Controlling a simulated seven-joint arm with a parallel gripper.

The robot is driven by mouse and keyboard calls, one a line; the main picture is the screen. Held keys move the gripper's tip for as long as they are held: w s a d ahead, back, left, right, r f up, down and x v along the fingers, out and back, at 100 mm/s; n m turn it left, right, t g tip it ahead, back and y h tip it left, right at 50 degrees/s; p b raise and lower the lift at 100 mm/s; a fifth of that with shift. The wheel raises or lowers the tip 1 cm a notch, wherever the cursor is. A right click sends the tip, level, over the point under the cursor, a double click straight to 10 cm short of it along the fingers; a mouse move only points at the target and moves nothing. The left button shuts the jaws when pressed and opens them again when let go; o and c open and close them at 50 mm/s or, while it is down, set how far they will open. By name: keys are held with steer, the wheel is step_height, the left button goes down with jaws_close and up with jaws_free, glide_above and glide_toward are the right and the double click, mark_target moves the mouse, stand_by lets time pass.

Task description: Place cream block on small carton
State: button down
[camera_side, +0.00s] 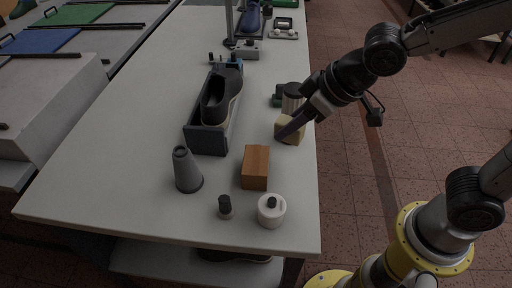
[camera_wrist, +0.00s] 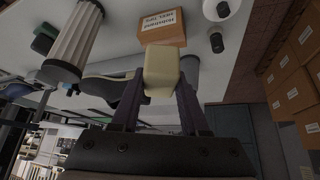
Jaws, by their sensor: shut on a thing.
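The cream block (camera_side: 291,127) is near the right edge of the table in the side view, and it shows large in the wrist view (camera_wrist: 161,70). My gripper (camera_side: 285,132) is shut on it, with one dark finger on each side in the wrist view (camera_wrist: 160,88). I cannot tell for sure whether the block clears the tabletop. The small carton (camera_side: 255,169) is a brown box standing nearer the table's front, below and left of the block in the side view. In the wrist view the carton (camera_wrist: 164,26) shows its printed label beyond the block; its top is bare.
A ribbed cylinder (camera_side: 292,101) stands close behind the block. A blue-grey tray (camera_side: 206,140) holding a dark shoe form (camera_side: 222,94) lies left. A grey cone (camera_side: 186,169), a dark bottle (camera_side: 225,206) and a white jar (camera_side: 271,211) stand around the carton.

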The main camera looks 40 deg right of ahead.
steer(key=w+a+f, duration=0.1)
steer(key=w+f, duration=0.1)
steer(key=w+a+f, duration=0.1)
steer(key=w+f, duration=0.1)
steer(key=w+a+f, duration=0.1)
steer(key=w+f, duration=0.1)
steer(key=shift+w+f, duration=0.1)
steer(key=shift+f, duration=0.15)
steer(key=shift+w+a+f, duration=0.1)
steer(key=shift+w+f, duration=0.15)
steer(key=shift+f, duration=1.45)
steer(key=shift+s+f, duration=0.1)
steer(key=shift+f, duration=0.1)
steer(key=shift+c, duration=2.1)
jaws_free()
steer(key=shift+r, duration=0.15)
